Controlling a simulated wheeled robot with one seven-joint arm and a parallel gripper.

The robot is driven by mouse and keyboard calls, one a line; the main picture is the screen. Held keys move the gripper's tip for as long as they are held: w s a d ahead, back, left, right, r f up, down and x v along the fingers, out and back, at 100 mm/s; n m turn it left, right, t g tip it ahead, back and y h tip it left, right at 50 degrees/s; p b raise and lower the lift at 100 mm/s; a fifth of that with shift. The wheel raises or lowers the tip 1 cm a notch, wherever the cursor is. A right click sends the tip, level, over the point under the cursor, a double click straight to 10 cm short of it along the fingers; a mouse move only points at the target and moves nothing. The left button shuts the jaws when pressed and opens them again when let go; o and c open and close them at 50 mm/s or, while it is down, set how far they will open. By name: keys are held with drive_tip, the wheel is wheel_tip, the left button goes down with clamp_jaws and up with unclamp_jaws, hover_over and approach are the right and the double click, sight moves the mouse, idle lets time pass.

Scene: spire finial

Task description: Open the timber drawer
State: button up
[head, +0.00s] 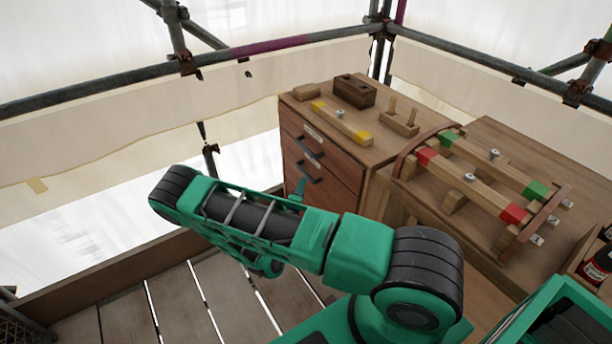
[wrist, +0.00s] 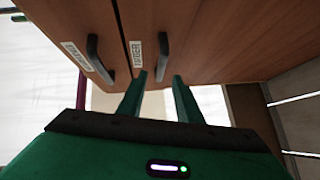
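The cabinet has two reddish-brown drawer fronts, each with a white label and a dark bar handle. In the head view they are the upper drawer (head: 293,127) and the lower drawer (head: 338,190). The wrist view shows the fronts turned sideways, with a left handle (wrist: 98,60) and a right handle (wrist: 163,55). The right label (wrist: 137,53) may read TIMBER, but the lettering is unclear. Both drawers look closed. My gripper (wrist: 160,76) is open; its fingertips straddle the near end of the right handle in the picture, and I cannot tell contact. My arm partly hides the lower drawer.
Timber pieces and small wooden blocks lie on the cabinet top (head: 375,153). A rack (head: 406,155) with red- and green-marked beams stands on the bench to the right. Scaffold tubes (head: 290,42) and sheeting run behind. The plank floor (head: 180,300) is open at lower left.

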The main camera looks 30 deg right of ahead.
sight(306, 174)
drive_tip(key=x, duration=1)
drive_tip(key=shift+w+f, duration=0.25)
drive_tip(key=shift+w, duration=0.2)
drive_tip(key=shift+c, duration=0.3)
